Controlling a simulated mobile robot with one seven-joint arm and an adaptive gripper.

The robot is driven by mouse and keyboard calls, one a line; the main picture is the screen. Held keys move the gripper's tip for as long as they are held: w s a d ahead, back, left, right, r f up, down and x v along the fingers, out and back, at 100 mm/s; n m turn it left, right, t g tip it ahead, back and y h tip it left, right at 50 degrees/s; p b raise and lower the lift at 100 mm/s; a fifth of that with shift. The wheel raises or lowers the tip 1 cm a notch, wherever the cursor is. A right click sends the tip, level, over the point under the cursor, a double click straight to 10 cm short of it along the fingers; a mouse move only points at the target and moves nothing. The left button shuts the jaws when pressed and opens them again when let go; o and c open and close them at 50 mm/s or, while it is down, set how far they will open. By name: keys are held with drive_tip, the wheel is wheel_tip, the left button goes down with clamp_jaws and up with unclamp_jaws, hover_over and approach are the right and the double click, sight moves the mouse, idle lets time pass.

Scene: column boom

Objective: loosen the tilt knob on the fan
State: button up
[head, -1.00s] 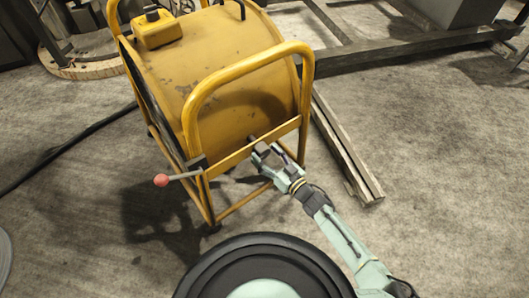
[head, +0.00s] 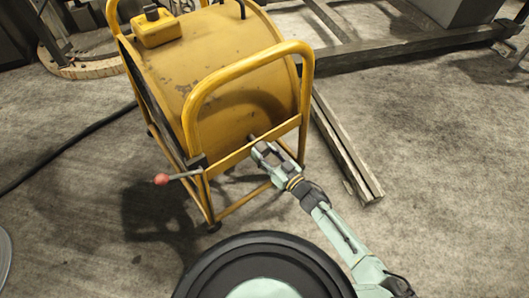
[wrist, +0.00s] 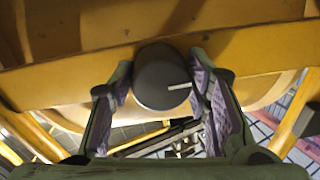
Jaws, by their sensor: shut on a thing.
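The fan is a yellow drum (head: 235,90) in a yellow tube frame. Its tilt knob (wrist: 158,78) is a dark round cap with a white pointer line, on the frame's yellow crossbar (wrist: 80,75). In the wrist view the pointer points right and slightly up. My gripper (head: 262,150) is at the crossbar on the fan's near side. Its two purple-padded fingers stand on the left and right of the knob and are shut on it. In the head view my gripper mostly hides the knob.
A lever with a red ball end (head: 162,179) sticks out left of the frame. A yellow box (head: 155,27) sits on top of the fan. A black cable (head: 70,152) runs along the floor at left.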

drive_tip(key=shift+c, duration=1.1)
drive_tip(key=shift+n+b, duration=0.3)
drive_tip(key=shift+n, duration=0.3)
drive_tip(key=n, duration=0.3)
drive_tip(key=o, duration=1.2)
drive_tip(key=shift+c, duration=0.2)
drive_tip(key=shift+d, duration=0.1)
drive_tip(key=v, duration=1.2)
drive_tip(key=shift+r, duration=0.15)
